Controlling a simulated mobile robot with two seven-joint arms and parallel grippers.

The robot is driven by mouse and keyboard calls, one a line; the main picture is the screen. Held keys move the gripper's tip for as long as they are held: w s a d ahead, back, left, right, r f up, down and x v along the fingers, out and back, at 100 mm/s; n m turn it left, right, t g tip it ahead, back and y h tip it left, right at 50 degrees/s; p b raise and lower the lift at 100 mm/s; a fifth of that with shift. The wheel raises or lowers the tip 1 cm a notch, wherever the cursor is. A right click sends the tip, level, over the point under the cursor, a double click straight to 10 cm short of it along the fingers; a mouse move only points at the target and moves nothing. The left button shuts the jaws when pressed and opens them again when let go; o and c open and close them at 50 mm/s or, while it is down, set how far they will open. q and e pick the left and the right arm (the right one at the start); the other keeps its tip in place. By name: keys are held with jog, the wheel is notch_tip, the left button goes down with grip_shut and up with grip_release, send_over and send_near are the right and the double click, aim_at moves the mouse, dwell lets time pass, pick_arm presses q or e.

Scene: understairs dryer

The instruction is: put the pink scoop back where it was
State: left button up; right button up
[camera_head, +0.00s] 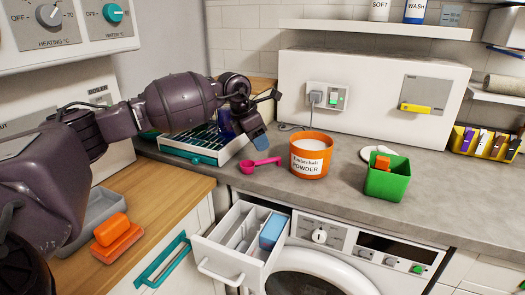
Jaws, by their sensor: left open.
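The pink scoop (260,164) lies on the grey counter, just left of the orange powder tub (311,155), with its handle toward the tub. The tub is open at the top and shows white powder inside. My left gripper (267,119) is open above and behind the scoop, clear of it, with one blue-grey fingertip pointing down. Nothing shows between its fingers. My right gripper is not in view.
A pulled-out detergent drawer (232,262) with a blue block inside juts from the washing machine (345,245). A green bin (388,180) stands right of the tub. A teal-trimmed rack (205,148) is under my left arm. Orange blocks (117,232) sit on the wooden top.

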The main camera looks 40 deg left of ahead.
aim_at(251, 163)
pick_arm(q)
jog(key=v, duration=0.5)
jog(key=shift+a+r+p, duration=0.1)
jog(key=shift+r+p, duration=0.15)
jog(key=shift+p, duration=0.1)
jog(key=shift+s, duration=0.1)
